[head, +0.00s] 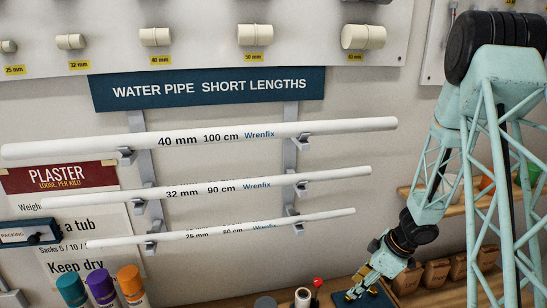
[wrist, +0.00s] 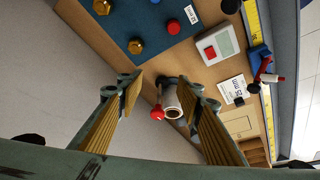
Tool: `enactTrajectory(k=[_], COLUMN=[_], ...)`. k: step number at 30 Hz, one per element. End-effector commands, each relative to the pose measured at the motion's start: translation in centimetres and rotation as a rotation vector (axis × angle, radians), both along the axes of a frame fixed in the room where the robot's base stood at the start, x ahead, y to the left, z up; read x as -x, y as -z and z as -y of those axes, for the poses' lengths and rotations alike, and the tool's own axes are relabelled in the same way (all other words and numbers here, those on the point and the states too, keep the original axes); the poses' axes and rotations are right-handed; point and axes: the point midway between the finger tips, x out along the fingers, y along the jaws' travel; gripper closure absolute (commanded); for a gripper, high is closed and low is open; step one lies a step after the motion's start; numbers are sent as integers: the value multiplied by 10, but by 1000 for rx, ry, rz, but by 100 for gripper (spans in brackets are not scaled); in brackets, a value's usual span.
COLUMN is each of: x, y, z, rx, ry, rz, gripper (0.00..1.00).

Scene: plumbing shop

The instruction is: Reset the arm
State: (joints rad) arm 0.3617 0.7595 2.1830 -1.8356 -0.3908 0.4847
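My gripper (head: 362,290) is low over the bench at the bottom right of the head view, at the end of my pale green arm. In the wrist view my gripper (wrist: 163,85) shows two ribbed yellow fingers spread apart, with nothing clasped between them. A white fitting with a red handle (wrist: 172,101) shows in the gap beyond the fingers, with space beside the left finger. Whether it touches the right finger is hard to tell.
A blue mat (wrist: 130,18) holds brass fittings (wrist: 136,46) and a red cap (wrist: 173,26). A grey device with a red button (wrist: 221,45) stands beside it. White pipes (head: 200,137) lie on wall brackets left of my arm. Coloured tubes (head: 101,285) stand at lower left.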

Motion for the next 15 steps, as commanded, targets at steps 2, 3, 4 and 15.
enactTrajectory(k=[2,3,4,15], x=[-4,-7,-10,-35], y=[-5,-8,-11,-60], z=[2,4,5,26], rx=[13,22,31,140], ry=[10,19,27,138], rz=[12,20,27,116], gripper=[67,67,67,67])
